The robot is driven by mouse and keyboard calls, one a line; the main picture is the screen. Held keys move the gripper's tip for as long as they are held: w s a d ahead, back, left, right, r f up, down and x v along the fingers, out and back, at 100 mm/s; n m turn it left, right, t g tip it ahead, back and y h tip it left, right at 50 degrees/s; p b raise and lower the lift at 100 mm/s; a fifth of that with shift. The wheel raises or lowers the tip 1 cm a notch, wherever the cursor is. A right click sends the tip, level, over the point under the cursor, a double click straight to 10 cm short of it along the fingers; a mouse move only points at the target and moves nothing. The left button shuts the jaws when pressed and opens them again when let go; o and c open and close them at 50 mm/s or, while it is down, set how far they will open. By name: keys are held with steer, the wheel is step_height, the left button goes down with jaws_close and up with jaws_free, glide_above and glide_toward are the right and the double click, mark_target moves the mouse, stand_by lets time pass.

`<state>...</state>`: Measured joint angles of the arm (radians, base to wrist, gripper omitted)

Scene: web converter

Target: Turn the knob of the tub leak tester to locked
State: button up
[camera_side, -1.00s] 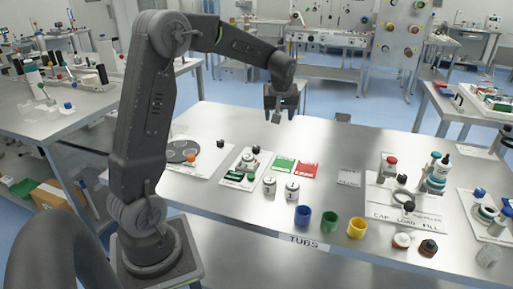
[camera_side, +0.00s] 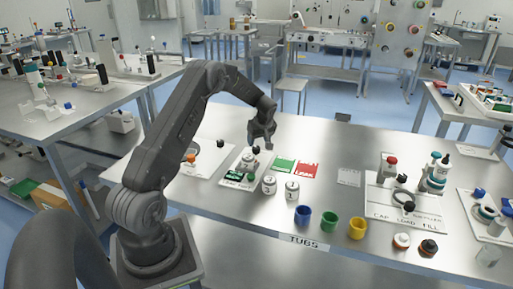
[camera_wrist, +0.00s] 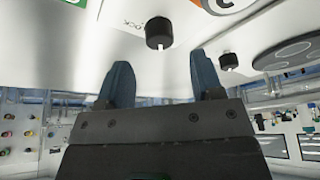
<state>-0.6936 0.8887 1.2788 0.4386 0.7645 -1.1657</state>
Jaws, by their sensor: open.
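The tub leak tester (camera_side: 229,183) is a pale plate with a green panel, left of centre on the bench. Its black knob (camera_side: 256,150) is at the plate's far right corner. In the wrist view the knob (camera_wrist: 158,33) is a short black cylinder with a white mark pointing down the picture, beside partly readable dark lettering. My gripper (camera_side: 262,146) is above the knob, pointing down. In the wrist view its two fingers (camera_wrist: 160,66) are apart and empty, with the knob beyond the gap between them. I see no contact.
Left of the tester is a plate with a grey disc (camera_wrist: 285,54) and another black knob (camera_wrist: 228,61). Two white tubs (camera_side: 280,188) stand in front. Green (camera_side: 284,165) and red (camera_side: 306,170) cards lie to the right. Blue, green and yellow cups stand at the front edge.

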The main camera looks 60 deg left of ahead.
mark_target(256, 147)
steer(key=shift+x, duration=2.6)
steer(key=shift+c, duration=0.3)
steer(key=c, duration=0.9)
steer(key=shift+o, duration=0.2)
